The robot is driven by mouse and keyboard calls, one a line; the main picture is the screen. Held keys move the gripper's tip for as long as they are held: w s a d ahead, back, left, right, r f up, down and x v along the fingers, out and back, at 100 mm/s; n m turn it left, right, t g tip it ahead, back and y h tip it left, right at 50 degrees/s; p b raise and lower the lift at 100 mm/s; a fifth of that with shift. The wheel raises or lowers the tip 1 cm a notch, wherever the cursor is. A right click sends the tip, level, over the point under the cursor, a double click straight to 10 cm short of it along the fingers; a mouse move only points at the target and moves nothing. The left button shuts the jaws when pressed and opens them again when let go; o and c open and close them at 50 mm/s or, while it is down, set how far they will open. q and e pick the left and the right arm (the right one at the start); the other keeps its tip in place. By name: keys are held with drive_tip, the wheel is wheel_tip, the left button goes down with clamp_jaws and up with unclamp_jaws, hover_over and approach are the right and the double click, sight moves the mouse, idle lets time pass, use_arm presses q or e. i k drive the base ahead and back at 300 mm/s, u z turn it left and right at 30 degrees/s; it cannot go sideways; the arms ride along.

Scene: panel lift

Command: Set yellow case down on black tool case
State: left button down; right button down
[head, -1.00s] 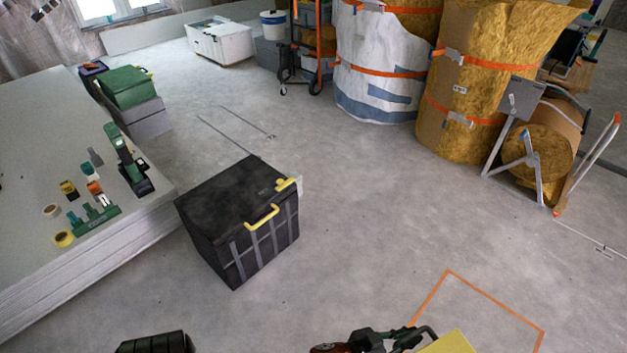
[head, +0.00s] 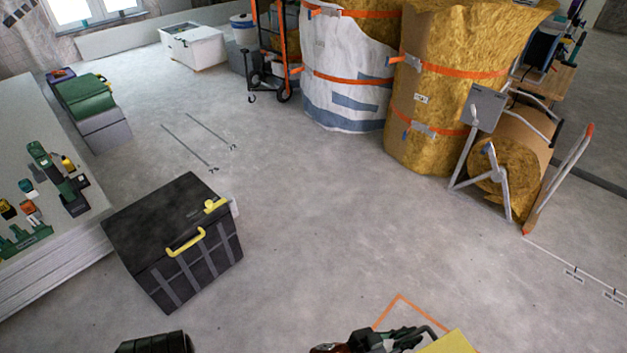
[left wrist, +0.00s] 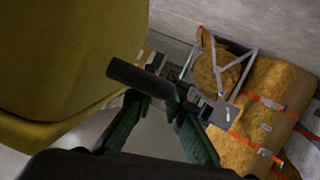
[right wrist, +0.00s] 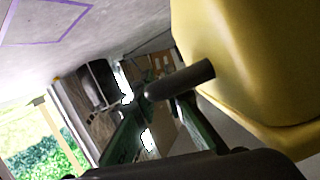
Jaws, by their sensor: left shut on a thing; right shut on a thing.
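The black tool case (head: 160,220) with yellow handle and latch stands on the floor at the left of the head view, lid shut. A corner of the yellow case (head: 450,343) shows at the bottom edge, well to the right of the tool case. My left gripper (head: 395,338) is beside that corner. In the left wrist view my left gripper (left wrist: 160,92) is shut on a dark bar handle at the yellow case (left wrist: 65,60). In the right wrist view my right gripper (right wrist: 160,95) is shut on a similar handle at the yellow case (right wrist: 250,60). Most of the case is hidden in the head view.
A stack of pale boards (head: 50,240) with tools lies left of the tool case. An orange floor outline (head: 398,298) lies near me. The middle floor is clear.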

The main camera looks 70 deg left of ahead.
sight(155, 212)
drive_tip(key=i, duration=1.6)
drive_tip(key=u, duration=3.75)
